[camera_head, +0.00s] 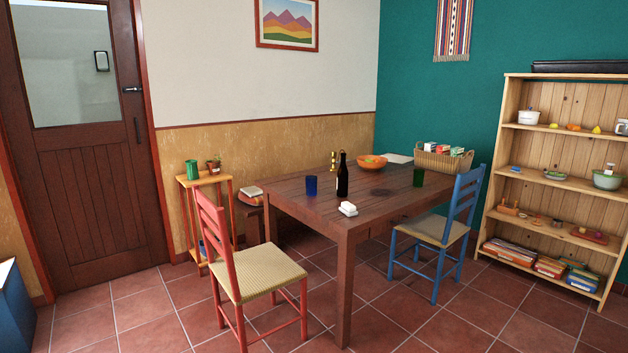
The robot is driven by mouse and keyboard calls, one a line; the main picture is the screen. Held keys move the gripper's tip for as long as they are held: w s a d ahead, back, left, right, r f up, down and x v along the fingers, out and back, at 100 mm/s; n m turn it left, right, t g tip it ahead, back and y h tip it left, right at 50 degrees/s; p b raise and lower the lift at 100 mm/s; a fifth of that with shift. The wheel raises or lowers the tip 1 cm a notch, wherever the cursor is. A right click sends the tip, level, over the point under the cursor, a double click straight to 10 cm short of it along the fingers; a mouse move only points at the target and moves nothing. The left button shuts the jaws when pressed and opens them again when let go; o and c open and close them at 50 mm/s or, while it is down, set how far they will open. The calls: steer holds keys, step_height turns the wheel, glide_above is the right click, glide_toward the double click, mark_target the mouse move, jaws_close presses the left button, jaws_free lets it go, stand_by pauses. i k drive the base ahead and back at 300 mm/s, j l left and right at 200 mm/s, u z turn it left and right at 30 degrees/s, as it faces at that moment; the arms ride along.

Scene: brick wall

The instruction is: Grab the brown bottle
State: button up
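A dark brown bottle (342,176) stands upright on the wooden table (375,207), a little left of the table's middle. It looks almost black, with a narrow neck. A blue cup (311,185) stands to its left, apart from it. A brass-coloured object (333,161) is just behind its left side and partly hidden. My gripper is not in view.
An orange bowl (372,162), a wicker basket (443,161) and a green cup (418,176) are further back. A red chair (262,273) and a blue chair (443,228) flank the table. Open floor lies in front.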

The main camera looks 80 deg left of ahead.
mark_target(343, 186)
steer(key=u, duration=2.1)
